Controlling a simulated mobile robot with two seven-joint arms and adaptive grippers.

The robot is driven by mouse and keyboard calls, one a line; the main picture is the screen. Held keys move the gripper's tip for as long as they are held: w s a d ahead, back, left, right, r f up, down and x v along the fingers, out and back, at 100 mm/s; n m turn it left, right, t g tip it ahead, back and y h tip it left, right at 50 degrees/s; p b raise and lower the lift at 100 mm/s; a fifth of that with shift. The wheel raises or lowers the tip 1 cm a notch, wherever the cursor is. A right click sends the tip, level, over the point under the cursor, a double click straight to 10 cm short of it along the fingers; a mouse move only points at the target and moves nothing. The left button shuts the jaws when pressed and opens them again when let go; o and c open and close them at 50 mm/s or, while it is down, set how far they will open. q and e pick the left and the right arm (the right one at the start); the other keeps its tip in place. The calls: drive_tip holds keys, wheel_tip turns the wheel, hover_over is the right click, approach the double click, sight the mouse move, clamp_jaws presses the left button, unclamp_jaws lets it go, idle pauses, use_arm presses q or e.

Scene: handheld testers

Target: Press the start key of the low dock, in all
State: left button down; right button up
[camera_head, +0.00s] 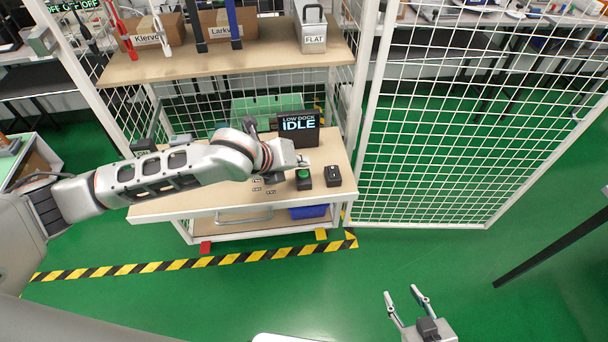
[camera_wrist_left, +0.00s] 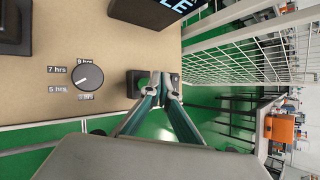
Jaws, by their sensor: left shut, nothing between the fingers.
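The low dock's display (camera_head: 298,128) reads "LOW DOCK IDLE" at the back of a wooden-topped bench (camera_head: 185,204). A black box with a round green key (camera_head: 303,174) stands near the bench's front right. A second small black box (camera_head: 333,177) stands just right of it. My left gripper (camera_head: 304,160) is shut and empty, above and just behind the green key in the head view. In the left wrist view, its fingertips (camera_wrist_left: 161,90) cover much of the boxes; contact cannot be told. My right gripper (camera_head: 402,291) is open and empty, over the floor away from the bench.
A dial (camera_wrist_left: 88,77) with hour labels lies on the bench left of the boxes. A shelf (camera_head: 185,66) with labelled bins hangs above my left arm. A white mesh fence (camera_head: 460,120) stands right of the bench. Striped tape (camera_head: 190,263) marks the floor in front.

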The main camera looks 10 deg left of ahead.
use_arm(q)
drive_tip(key=shift+f, duration=0.4)
use_arm(e)
drive_tip(key=shift+w+d+r, duration=0.15)
drive_tip(key=shift+w+r, duration=0.25)
drive_tip(key=shift+w, duration=0.05)
drive_tip(key=shift+s+f, duration=0.35)
drive_tip(key=shift+s, duration=0.1)
use_arm(q)
drive_tip(key=shift+f, duration=0.1)
use_arm(e)
drive_tip(key=shift+w+r, duration=0.15)
use_arm(q)
drive_tip(key=shift+f, duration=0.35)
use_arm(e)
drive_tip(key=shift+w+r, duration=0.3)
